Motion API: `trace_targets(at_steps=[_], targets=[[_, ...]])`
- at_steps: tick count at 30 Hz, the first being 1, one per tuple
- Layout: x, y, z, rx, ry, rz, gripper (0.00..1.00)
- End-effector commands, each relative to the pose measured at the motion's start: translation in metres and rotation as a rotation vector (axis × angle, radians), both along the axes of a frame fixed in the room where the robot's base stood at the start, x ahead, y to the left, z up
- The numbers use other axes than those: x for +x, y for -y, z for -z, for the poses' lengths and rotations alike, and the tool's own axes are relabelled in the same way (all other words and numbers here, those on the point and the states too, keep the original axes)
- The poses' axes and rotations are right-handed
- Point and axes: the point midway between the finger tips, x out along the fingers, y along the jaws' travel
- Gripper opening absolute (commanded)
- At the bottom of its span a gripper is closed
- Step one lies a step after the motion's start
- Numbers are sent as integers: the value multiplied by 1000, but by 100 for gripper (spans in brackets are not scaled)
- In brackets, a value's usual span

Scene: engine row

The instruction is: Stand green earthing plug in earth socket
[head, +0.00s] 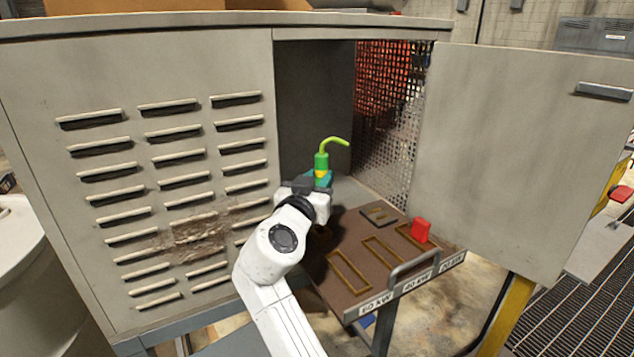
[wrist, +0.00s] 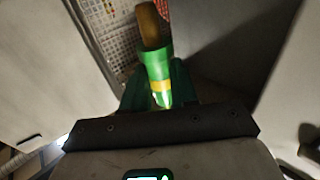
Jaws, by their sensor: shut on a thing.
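The green earthing plug (head: 322,165) has a yellow band and a bent light-green tail at its top. My gripper (head: 308,187) is shut on it and holds it roughly upright in the cabinet opening, above the back left of the brown tray. In the wrist view the plug (wrist: 158,75) lies between the dark green fingers (wrist: 157,90), with a brown rounded end away from the palm. A small dark plate (head: 378,215) with a marking or opening sits at the back of the tray; I cannot tell whether it is the earth socket. My arm hides part of the tray's left side.
The brown tray (head: 345,300) has brass-outlined slots and kW labels along its front edge. A red block (head: 420,230) stands at the right slot. A grey handle (head: 412,266) rises at the front. The open door (head: 520,150) bounds the right, the louvred panel (head: 150,250) the left.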

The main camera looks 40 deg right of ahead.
Motion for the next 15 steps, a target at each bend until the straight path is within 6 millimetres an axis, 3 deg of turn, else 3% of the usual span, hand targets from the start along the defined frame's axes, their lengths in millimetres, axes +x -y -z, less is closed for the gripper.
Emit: trace_targets(at_steps=[11, 15], targets=[[0, -1, 3, 1, 2, 0, 0], [0, 0, 15, 1, 0, -1, 0]])
